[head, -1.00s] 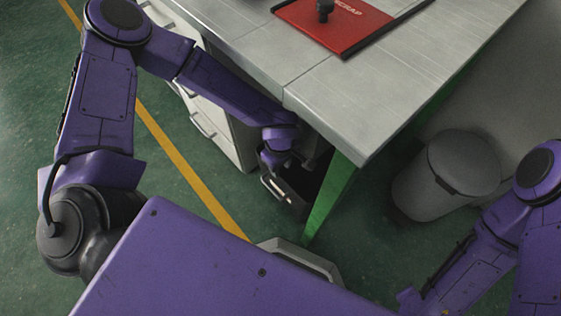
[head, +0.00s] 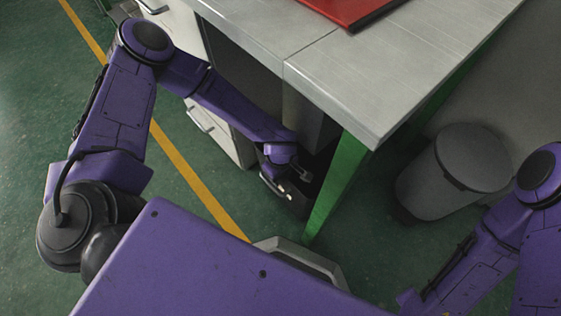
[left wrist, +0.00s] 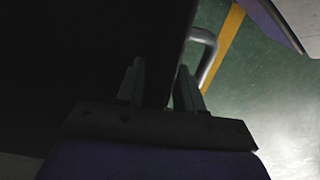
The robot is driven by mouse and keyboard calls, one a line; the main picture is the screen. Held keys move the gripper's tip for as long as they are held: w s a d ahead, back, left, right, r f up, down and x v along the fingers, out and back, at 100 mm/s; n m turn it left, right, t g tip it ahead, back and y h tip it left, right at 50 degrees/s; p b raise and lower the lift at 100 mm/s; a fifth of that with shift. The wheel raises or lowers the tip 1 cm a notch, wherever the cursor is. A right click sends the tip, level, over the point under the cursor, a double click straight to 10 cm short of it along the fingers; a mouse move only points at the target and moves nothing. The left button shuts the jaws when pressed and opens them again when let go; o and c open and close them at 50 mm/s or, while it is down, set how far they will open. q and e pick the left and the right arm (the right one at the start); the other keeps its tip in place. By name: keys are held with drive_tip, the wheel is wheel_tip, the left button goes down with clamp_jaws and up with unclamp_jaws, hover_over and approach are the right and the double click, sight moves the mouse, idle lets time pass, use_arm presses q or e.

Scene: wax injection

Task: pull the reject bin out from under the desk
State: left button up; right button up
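The reject bin (head: 297,203) is a dark box at the foot of the desk (head: 345,90), beside its green leg, with a pale metal handle on its front. My left gripper (head: 303,172) is at the top of the bin, partly hidden in shadow. In the left wrist view the two fingers (left wrist: 160,88) stand apart, one on each side of the bin's dark front edge. The right finger is close to the curved handle (left wrist: 207,52). Contact with the wall cannot be made out. My right gripper is outside the picture; only its arm shows.
The green desk leg (head: 338,183) stands just right of the bin. A white drawer unit (head: 222,135) is to its left. A grey waste bin (head: 455,172) stands farther right. Green floor with a yellow line (head: 185,168) is open at left.

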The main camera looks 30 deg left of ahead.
use_arm(q)
clamp_jaws()
idle(1.3)
